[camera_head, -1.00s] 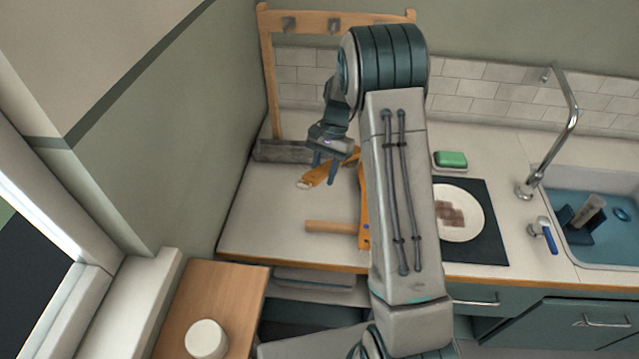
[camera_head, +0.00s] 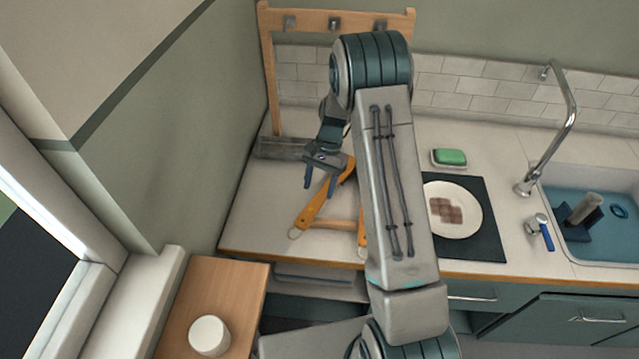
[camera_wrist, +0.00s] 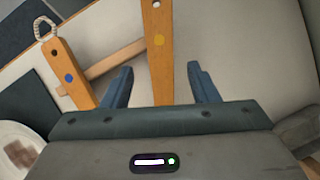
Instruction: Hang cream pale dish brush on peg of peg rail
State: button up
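A brush with an orange-wood handle (camera_head: 313,208) lies slantwise on the counter, its cord loop toward the front. In the wrist view, its handle (camera_wrist: 160,70) carries a yellow dot and passes between my fingers. My gripper (camera_head: 321,184) is open over it, fingers (camera_wrist: 162,88) apart with a gap on both sides. A second orange handle (camera_wrist: 68,72), with a blue dot and cord loop, lies to one side. Both brush heads are hidden, so I cannot tell which is cream. The wooden peg rail (camera_head: 350,18) stands at the back with grey pegs (camera_head: 289,23) that look empty.
A wooden rod (camera_head: 333,225) lies between the two handles. A white plate (camera_head: 468,220) with brown pieces sits on a dark mat (camera_head: 490,250). A green sponge (camera_head: 450,157), tap (camera_head: 565,130) and sink (camera_head: 600,255) are right.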

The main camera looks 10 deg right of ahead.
jog(key=shift+r, duration=0.1)
jog(key=b+v, duration=0.3)
jog(key=v, duration=0.8)
jog(key=s+r+n+t, duration=0.2)
jog(key=s+r, duration=0.3)
jog(key=r, duration=0.3)
jog(key=s+r+n+t+h, duration=0.1)
jog(key=s+r+n+t, duration=0.1)
jog(key=s, duration=0.9)
jog(key=s+r+n+t+h, duration=0.2)
jog(key=s+n+t, duration=0.1)
jog(key=s, duration=0.9)
jog(key=shift+s+r+n, duration=0.2)
jog(key=shift+n, duration=0.3)
jog(key=shift+o, duration=0.2)
jog(key=shift+a, duration=0.15)
